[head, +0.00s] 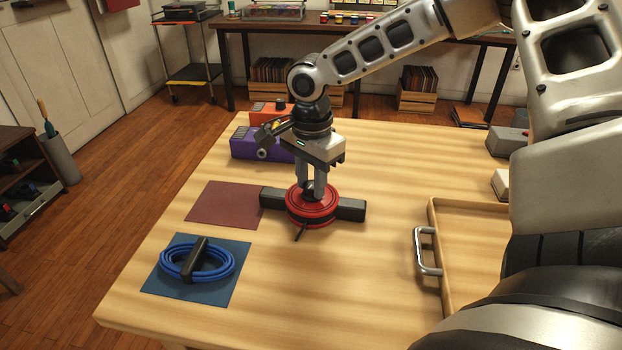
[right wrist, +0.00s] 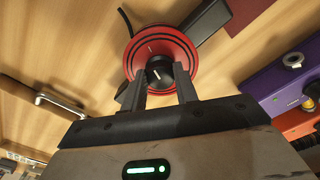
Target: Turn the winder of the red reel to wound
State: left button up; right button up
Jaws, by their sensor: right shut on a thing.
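The red reel (head: 311,213) lies flat on the wooden table, between two dark blocks that stick out at its left and right. My right gripper (head: 312,192) points down over the reel's centre and is shut on the dark winder knob. In the right wrist view the red reel (right wrist: 180,50) shows the black winder (right wrist: 159,72) between my two fingers, with a pale line on it. A pale mark also shows on the red disc. A short black cable end (head: 299,234) comes out at the reel's front. My left gripper is not in view.
A blue cable coil (head: 215,262) lies on a blue mat (head: 165,282); a bare maroon mat (head: 222,205) lies behind it. A purple box (head: 243,143) and an orange box (head: 262,115) stand behind. A wooden tray (head: 435,215) with a metal handle stands at the right.

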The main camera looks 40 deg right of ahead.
aim_at(312, 185)
jog(key=o, duration=1)
notch_tip(312, 185, up, 16)
jog(key=p, duration=0.2)
jog(key=shift+p, duration=0.35)
